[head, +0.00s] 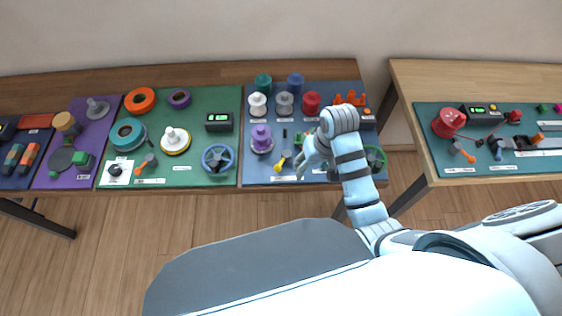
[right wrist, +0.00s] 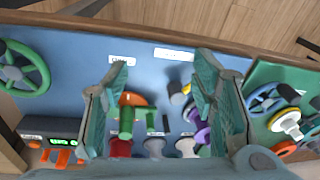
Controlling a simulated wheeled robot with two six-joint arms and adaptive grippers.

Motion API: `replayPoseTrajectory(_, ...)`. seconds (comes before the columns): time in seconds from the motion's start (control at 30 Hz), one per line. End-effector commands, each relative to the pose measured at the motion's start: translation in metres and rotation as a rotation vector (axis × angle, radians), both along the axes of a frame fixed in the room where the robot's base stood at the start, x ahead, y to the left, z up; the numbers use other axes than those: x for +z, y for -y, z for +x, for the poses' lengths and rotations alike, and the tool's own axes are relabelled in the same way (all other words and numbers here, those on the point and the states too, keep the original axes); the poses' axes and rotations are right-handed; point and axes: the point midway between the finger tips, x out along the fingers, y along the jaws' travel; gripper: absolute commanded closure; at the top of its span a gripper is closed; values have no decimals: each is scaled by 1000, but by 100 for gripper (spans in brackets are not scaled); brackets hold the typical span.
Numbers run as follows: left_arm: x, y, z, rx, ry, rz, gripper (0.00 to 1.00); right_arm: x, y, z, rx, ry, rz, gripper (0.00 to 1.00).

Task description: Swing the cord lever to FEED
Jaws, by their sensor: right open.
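A small lever with a yellow knob (head: 278,168) and a grey hub sits near the front edge of the blue mat (head: 262,177). I take it for the cord lever; its label is too small to read. My right gripper (head: 304,165) is just to its right in the head view. In the right wrist view, my right gripper (right wrist: 162,70) is open with nothing between its fingers. The lever (right wrist: 186,88) shows there beyond the fingers, near the right finger and partly hidden by it. My left gripper is not in view.
A purple spool (head: 261,138) stands left of the right gripper. A green piece on an orange base (right wrist: 131,103) shows between the fingers. A green handwheel (head: 376,158) is to the right, partly behind my forearm. Several bobbins (head: 284,104) line the back.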

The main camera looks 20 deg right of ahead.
Motion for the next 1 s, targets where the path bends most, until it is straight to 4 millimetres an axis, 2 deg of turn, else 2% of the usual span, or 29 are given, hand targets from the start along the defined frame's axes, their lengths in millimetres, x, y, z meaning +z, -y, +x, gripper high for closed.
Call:
replayPoseTrajectory(0.03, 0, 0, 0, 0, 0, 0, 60, 11, -8, 20, 1, -15, 21, 48)
replayPoseTrajectory(0.13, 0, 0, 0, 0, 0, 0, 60, 36, -24, 50, 8, -58, 61, 48)
replayPoseTrajectory(0.2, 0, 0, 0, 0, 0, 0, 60, 52, -32, 64, 15, -83, 78, 48)
replayPoseTrajectory(0.3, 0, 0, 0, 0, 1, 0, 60, 57, -39, 71, 22, -102, 90, 48)
replayPoseTrajectory(0.37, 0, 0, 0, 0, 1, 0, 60, 50, -41, 71, 21, -106, 91, 48)
replayPoseTrajectory(0.47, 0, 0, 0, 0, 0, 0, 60, 28, -45, 70, 20, -107, 90, 48)
replayPoseTrajectory(0.63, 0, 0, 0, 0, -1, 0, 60, -21, -54, 71, 21, -107, 89, 48)
replayPoseTrajectory(0.8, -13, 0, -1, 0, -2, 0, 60, -64, -62, 72, 21, -102, 89, 48)
replayPoseTrajectory(1.0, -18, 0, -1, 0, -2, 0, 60, -81, -65, 72, 20, -99, 89, 48)
